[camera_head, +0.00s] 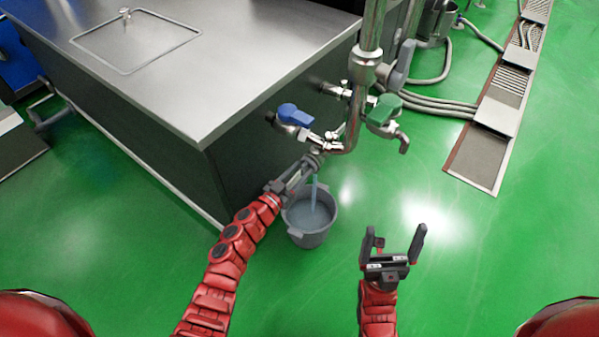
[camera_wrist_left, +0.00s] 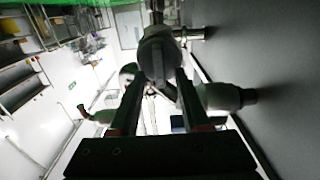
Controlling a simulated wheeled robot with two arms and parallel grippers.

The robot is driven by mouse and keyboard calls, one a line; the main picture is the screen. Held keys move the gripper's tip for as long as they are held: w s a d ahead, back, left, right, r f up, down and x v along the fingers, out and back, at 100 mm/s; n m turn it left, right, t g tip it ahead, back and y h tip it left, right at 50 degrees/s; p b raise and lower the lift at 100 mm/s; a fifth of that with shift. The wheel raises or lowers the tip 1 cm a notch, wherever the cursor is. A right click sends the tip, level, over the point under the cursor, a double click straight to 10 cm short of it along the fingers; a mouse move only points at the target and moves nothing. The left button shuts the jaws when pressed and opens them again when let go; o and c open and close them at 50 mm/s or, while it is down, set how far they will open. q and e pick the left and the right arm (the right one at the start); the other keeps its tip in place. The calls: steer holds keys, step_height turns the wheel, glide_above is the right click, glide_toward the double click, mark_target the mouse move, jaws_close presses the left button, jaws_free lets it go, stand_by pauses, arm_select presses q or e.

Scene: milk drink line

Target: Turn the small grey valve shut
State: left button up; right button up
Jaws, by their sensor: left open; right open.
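My left gripper (camera_head: 305,167) is open at the lower end of the pipework, beside the table's side. Its fingers reach up to a tap there, and a stream of water (camera_head: 313,194) falls below it into a grey bucket (camera_head: 311,222). In the left wrist view a rounded grey valve part (camera_wrist_left: 158,52) lies at the tips of my open left fingers (camera_wrist_left: 157,88); I cannot tell whether they touch it. The small grey valve is mostly hidden by the gripper in the head view. My right gripper (camera_head: 395,242) is open and empty over the floor.
A blue-handled valve (camera_head: 294,114), a green-handled valve (camera_head: 384,108) and a larger grey lever (camera_head: 403,62) sit on the pipes close above my left gripper. The steel table (camera_head: 190,85) stands at left. Green floor is clear at right, before a drain channel (camera_head: 480,158).

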arm_select(q)
jaws_close()
